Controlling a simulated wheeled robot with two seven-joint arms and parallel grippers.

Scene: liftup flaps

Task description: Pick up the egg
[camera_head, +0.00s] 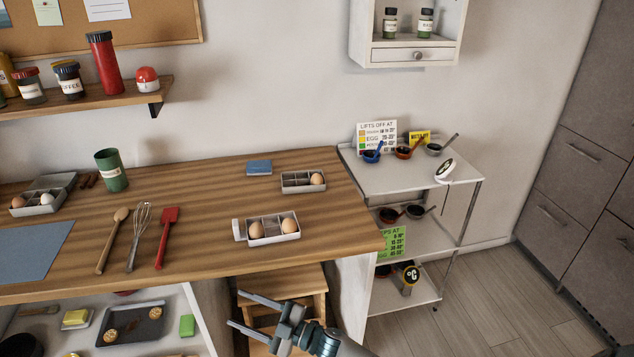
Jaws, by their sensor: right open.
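Several eggs show on the wooden counter. Two brown eggs, a left one (256,230) and a right one (289,225), sit in a white open box (272,239) near the counter's front right. One more brown egg (317,179) sits in a grey divided box (296,190) behind it. At the far left, a brown egg (18,202) and a white egg (47,198) sit in another open box (38,211). My right gripper (240,308) is open and empty, in front of the counter and below its edge, apart from the eggs. My left gripper is out of view.
A wooden spoon (113,240), whisk (138,236) and red spatula (167,237) lie left of the white box. A green cup (111,170) and blue block (258,167) stand farther back. A wooden stool (306,281) is under the counter edge; a metal-framed cart (421,180) is at right.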

